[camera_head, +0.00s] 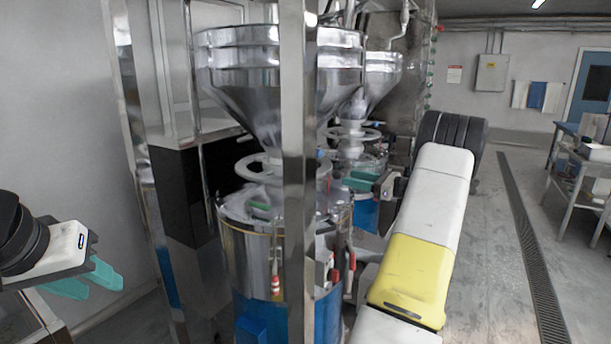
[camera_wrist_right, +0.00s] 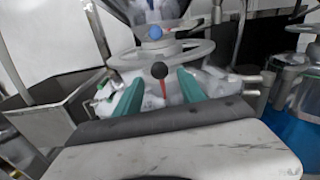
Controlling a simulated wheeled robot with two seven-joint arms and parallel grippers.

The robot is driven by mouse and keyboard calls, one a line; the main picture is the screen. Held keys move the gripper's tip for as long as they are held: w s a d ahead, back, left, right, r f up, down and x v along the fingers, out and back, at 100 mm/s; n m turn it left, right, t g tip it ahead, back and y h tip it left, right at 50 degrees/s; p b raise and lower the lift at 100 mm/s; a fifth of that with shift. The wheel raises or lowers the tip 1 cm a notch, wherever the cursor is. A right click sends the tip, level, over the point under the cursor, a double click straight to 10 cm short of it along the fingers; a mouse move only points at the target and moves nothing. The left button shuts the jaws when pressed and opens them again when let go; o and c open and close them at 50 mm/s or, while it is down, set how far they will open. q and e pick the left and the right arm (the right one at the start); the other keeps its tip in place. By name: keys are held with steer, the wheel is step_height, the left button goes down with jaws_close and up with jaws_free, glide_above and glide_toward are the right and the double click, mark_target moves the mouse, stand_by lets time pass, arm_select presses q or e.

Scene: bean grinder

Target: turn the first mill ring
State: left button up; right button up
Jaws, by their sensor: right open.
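The front mill's ring (camera_head: 256,168) is a pale handwheel below the large steel hopper (camera_head: 235,75), partly hidden by a steel post. In the right wrist view the ring (camera_wrist_right: 197,50) lies just ahead, with a black knob (camera_wrist_right: 160,70) at its near edge and a blue knob (camera_wrist_right: 155,32) behind. My right gripper (camera_head: 358,183) is beside the front mill, to the right of the ring. Its teal fingers (camera_wrist_right: 160,78) are apart, with the black knob showing between them; contact cannot be told. My left gripper (camera_head: 95,285) is at far left, fingers apart and empty.
A second mill with its own ring (camera_head: 352,134) and hopper stands behind. The steel post (camera_head: 298,180) rises in front of the front mill. A table (camera_head: 582,175) stands at far right; the floor between is clear.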

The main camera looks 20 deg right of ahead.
mark_target(336, 173)
steer(key=x, duration=0.6)
steer(key=shift+w+a, duration=0.25)
jaws_close()
stand_by(1.2)
